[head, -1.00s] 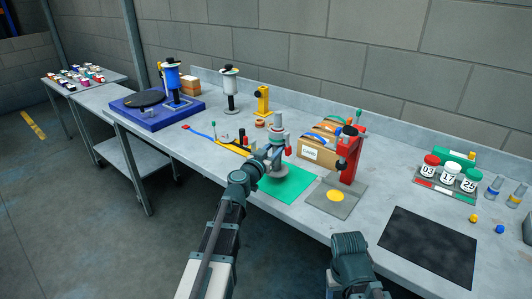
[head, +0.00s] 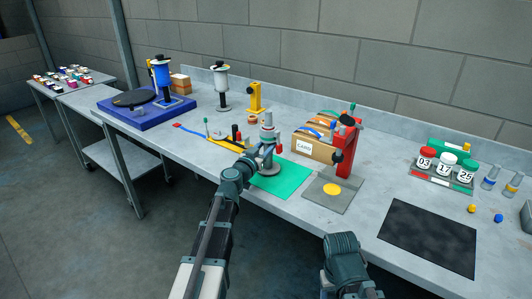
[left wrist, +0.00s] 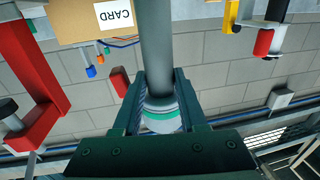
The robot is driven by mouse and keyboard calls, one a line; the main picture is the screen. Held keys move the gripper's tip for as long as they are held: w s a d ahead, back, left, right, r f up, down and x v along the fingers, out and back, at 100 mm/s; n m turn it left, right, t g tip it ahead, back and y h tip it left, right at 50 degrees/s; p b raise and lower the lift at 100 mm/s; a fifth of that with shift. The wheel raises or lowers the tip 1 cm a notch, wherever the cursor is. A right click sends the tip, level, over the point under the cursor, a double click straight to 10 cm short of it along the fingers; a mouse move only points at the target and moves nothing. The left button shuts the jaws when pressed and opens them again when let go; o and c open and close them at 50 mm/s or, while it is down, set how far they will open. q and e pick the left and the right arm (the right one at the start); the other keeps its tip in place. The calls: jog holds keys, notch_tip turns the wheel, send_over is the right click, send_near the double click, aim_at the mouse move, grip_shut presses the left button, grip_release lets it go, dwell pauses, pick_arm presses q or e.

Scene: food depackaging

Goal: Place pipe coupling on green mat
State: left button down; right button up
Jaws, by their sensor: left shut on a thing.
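The green mat (head: 288,180) lies flat on the bench in front of the cardboard box. My left gripper (head: 264,160) is over the far left part of the mat. It is shut on a grey, upright, tube-like part (head: 268,133), which appears to be the pipe coupling. In the left wrist view the jaws (left wrist: 163,108) close around a pale round section with a green band, joined to a grey tube (left wrist: 157,40). The arm hides its lower end, so I cannot tell whether it touches the mat. Of my right arm only a dark link shows; its gripper is not visible.
A red press (head: 345,150) on a grey plate with a yellow disc stands right of the mat. A yellow tool strip (head: 228,144) lies left. A black mat (head: 430,235) lies empty at right.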

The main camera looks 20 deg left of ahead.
pick_arm(q)
jog(key=shift+f, duration=0.1)
jog(key=shift+f, duration=0.2)
jog(key=shift+c, duration=2.3)
grip_release()
jog(key=shift+r, duration=0.15)
jog(key=s+a, duration=0.2)
jog(key=s, duration=1)
jog(key=shift+a, duration=0.1)
